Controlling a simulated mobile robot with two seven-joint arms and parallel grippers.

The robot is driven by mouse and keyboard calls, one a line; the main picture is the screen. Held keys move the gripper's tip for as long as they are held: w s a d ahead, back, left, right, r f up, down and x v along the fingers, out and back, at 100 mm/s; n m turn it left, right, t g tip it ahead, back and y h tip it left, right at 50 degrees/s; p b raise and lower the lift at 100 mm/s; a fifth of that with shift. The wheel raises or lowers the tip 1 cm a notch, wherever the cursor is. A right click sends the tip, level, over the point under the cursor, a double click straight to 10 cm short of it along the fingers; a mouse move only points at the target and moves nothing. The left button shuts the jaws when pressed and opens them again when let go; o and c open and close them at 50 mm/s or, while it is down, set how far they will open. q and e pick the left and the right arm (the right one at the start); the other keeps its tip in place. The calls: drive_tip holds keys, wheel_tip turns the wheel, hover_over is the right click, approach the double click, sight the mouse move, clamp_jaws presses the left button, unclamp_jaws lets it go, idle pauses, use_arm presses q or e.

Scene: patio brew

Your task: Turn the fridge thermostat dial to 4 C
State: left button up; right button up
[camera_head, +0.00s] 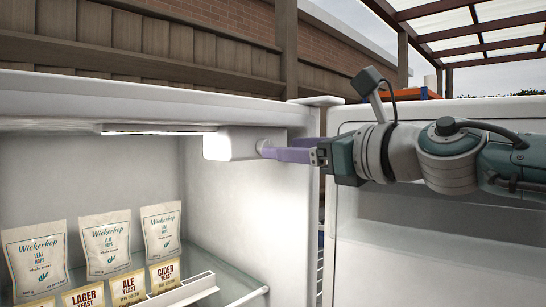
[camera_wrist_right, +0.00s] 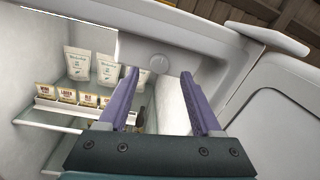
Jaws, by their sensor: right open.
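The white thermostat housing (camera_head: 230,144) hangs under the ceiling of the open fridge, at its right wall. The pale round dial (camera_head: 262,146) is on the housing's side in the head view and is partly hidden by the fingers. Contact cannot be told.
White hop pouches (camera_head: 107,244) and small yeast packets (camera_head: 124,289) stand on the glass shelf below. A white rail (camera_head: 180,292) runs in front of them. The open fridge door (camera_head: 400,275) is at the right, below my right arm. A lit lamp strip (camera_head: 160,129) is under the ceiling.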

drive_tip(key=shift+b+x, duration=0.75)
drive_tip(key=shift+x, duration=1)
clamp_jaws()
